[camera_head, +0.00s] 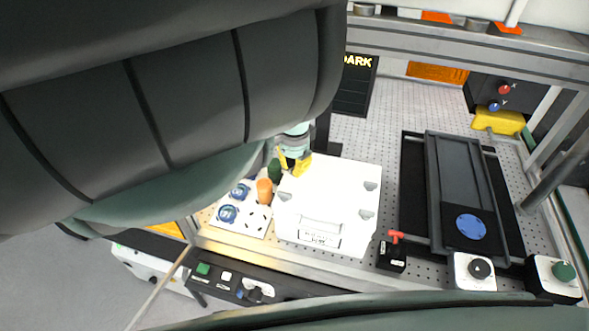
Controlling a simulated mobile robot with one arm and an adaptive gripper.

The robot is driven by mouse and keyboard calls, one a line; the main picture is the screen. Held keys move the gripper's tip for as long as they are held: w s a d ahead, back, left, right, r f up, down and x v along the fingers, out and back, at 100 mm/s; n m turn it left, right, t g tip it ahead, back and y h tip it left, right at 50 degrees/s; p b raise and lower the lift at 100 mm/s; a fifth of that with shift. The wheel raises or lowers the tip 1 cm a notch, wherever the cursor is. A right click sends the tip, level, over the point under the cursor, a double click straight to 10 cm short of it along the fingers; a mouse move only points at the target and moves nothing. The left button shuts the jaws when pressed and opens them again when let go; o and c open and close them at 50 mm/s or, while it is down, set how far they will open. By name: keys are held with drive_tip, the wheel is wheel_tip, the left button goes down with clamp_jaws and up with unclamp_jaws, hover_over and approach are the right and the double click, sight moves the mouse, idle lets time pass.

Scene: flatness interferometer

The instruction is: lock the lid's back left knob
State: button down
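The white lid (330,190) sits on the perforated bench in the middle of the head view. Grey knobs show on it at the back right (371,186), the front right (365,214) and the front left (284,197). My gripper (293,164), with yellow fingers, is at the lid's back left corner. The back left knob is not visible there; my gripper covers that corner. The fingers are small in the view, and I cannot tell whether they are open or shut on the knob.
Left of the lid is a white tray (255,222) with blue round pieces, an orange cylinder (264,191) and a green one (274,169). A red-handled black block (392,255) stands at the front right. A dark stage (462,190) lies to the right. My arm covers the upper left.

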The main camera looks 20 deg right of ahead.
drive_tip(key=m+b, duration=0.1)
drive_tip(key=m, duration=0.4)
drive_tip(key=shift+m, duration=0.3)
drive_tip(key=m+b, duration=0.1)
drive_tip(key=m, duration=0.4)
drive_tip(key=shift+m, duration=0.4)
drive_tip(key=c, duration=1.1)
unclamp_jaws()
